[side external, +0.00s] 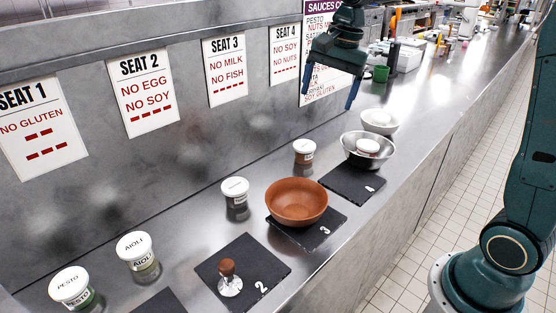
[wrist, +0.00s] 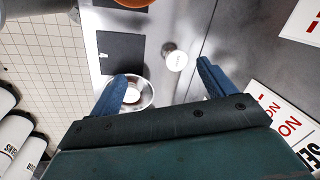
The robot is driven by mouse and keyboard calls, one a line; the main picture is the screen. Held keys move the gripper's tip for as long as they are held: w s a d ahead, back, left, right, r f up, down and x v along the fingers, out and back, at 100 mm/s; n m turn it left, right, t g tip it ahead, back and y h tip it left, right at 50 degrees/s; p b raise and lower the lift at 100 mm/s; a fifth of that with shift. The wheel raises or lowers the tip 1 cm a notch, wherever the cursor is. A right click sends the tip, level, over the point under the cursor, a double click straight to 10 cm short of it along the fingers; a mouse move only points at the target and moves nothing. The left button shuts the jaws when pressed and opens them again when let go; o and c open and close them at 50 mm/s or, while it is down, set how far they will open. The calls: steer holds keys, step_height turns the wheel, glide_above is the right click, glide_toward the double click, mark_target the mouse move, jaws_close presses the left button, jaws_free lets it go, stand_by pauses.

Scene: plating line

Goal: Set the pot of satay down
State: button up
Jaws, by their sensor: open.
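My gripper (side external: 330,99) is open and empty, high above the far part of the counter; its two blue fingers also show in the wrist view (wrist: 163,72). A white-lidded pot (side external: 368,146) sits inside a steel bowl (side external: 352,158) at the far end of mat 4. This pot (wrist: 132,95) shows in the wrist view near the left finger. Another pot with a brown body (side external: 304,155) stands on bare counter by the wall, left of mat 4; its white lid (wrist: 175,61) shows between the fingers. I cannot read either label, so I cannot tell which is satay.
Mat 4 (side external: 345,187) is bare at its near end. A terracotta bowl (side external: 297,203) stands on mat 3, and a wooden-handled metal tool (side external: 229,280) on mat 2. Pesto (side external: 71,287), aioli (side external: 137,252) and a dark pot (side external: 236,200) line the wall. A pale bowl (side external: 382,121) stands beyond.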

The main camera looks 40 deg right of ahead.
steer(key=s+a+n+t, duration=0.1)
steer(key=s+n, duration=0.5)
steer(key=s, duration=0.6)
steer(key=s+a+f+n+t, duration=0.1)
steer(key=s+a+n+t, duration=0.1)
steer(key=s+a+n, duration=0.2)
steer(key=s+n, duration=0.3)
steer(key=s, duration=0.4)
steer(key=shift+s+a+f+n+t+h, duration=0.15)
steer(key=shift+s+f+n+t+h, duration=0.15)
steer(key=shift+s+h, duration=0.1)
